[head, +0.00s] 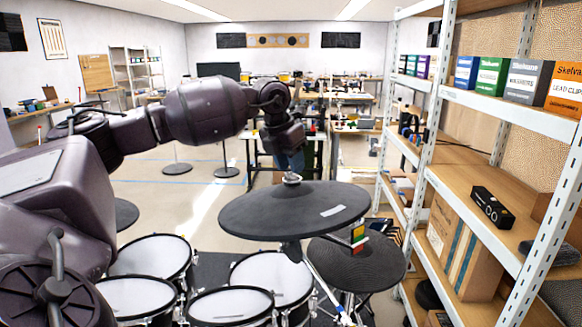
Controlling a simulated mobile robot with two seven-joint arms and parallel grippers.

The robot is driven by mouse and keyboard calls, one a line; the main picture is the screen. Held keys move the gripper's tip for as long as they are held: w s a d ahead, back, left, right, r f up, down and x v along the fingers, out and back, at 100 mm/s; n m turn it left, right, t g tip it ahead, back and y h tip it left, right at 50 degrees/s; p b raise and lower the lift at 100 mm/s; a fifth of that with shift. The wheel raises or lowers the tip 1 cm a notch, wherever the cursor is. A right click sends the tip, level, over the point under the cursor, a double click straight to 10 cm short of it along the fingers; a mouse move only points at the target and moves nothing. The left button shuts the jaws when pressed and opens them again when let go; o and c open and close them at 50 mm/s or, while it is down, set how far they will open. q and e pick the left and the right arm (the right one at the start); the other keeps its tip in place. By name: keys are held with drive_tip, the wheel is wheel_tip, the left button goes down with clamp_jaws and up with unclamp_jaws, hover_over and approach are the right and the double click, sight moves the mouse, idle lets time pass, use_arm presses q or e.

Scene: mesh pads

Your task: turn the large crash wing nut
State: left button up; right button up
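The large crash (265,215) is a wide black cymbal pad, slightly tilted, in the middle of the head view. Its wing nut (291,180) is a small pale piece at the top centre of the pad. My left gripper (290,168) points down directly above the wing nut, at the end of my dark arm. The fingers are small and dark, and partly hidden by the wrist. Whether they touch or close around the nut cannot be made out. My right gripper is out of view.
White mesh drum pads (240,306) stand below the crash. A metal shelf rack (478,165) with boxes stands close on the right. Workbenches fill the back.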

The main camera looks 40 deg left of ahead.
use_arm(q)
drive_tip(key=v, duration=0.9)
drive_tip(key=shift+r, duration=0.3)
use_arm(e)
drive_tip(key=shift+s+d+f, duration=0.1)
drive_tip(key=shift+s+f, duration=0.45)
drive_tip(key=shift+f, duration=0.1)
use_arm(q)
drive_tip(key=shift+s, duration=0.15)
